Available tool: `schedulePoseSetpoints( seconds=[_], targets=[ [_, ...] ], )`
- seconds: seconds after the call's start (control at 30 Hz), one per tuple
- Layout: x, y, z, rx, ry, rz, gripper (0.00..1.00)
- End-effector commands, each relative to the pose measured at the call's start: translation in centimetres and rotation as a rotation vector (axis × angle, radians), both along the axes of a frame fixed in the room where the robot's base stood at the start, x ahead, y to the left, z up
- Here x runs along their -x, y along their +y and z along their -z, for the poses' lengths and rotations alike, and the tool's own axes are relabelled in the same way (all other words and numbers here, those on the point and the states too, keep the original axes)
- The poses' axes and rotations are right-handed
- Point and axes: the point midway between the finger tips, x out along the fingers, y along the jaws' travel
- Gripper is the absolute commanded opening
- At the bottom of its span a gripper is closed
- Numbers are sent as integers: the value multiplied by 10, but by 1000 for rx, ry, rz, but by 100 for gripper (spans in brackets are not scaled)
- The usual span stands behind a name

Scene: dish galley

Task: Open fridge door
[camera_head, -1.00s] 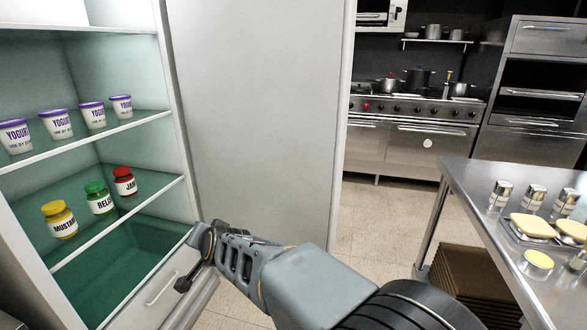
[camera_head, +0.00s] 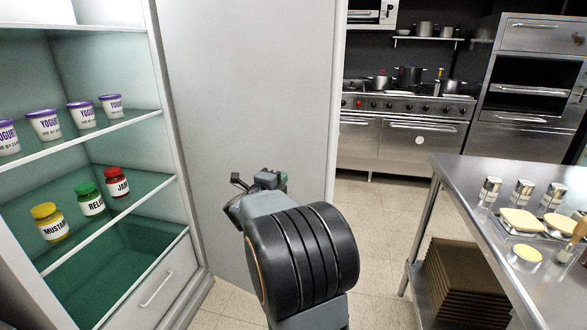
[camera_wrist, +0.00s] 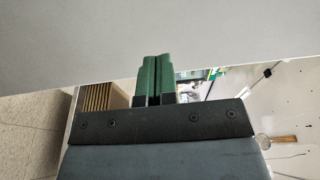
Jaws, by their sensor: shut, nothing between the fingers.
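The fridge (camera_head: 195,240) stands at the left of the head view with its shelves in plain sight. Its door, a plain pale grey panel (camera_head: 245,80), stands wide open to the right of the shelves. My gripper (camera_head: 268,180) is in front of the lower part of the door, partly hidden by my own wrist. In the wrist view, my gripper's two green fingers (camera_wrist: 154,75) are together with nothing between them. A broad pale grey surface, apparently the door (camera_wrist: 150,30), lies just beyond the tips. I cannot tell whether they touch it.
Yogurt cups (camera_head: 45,124) and jars (camera_head: 90,199) stand on the fridge shelves. A steel table (camera_head: 480,172) with food and shakers is at the right, with brown stacked items (camera_head: 462,285) beneath. A stove (camera_head: 400,140) stands at the back. Tiled floor (camera_head: 375,215) is clear between.

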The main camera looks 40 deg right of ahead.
Motion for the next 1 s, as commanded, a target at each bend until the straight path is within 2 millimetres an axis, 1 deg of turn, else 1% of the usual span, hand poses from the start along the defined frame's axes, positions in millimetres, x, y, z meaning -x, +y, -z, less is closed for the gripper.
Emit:
schedulePoseSetpoints(
  seconds=[0.03, 0.2, 0.33, 0.5, 0.7, 1.0],
  targets=[
    [-3, -11, 2, -1, 1, 3, 0],
    [-14, -40, 1, -1, 1, 1, 0],
    [-20, -59, 1, 0, 1, 0, 0],
    [-26, -75, 1, 1, 2, -1, 0],
    [-30, -83, 0, 1, 2, -4, 0],
    [-30, -85, 0, 1, 2, -4, 0]
  ],
)
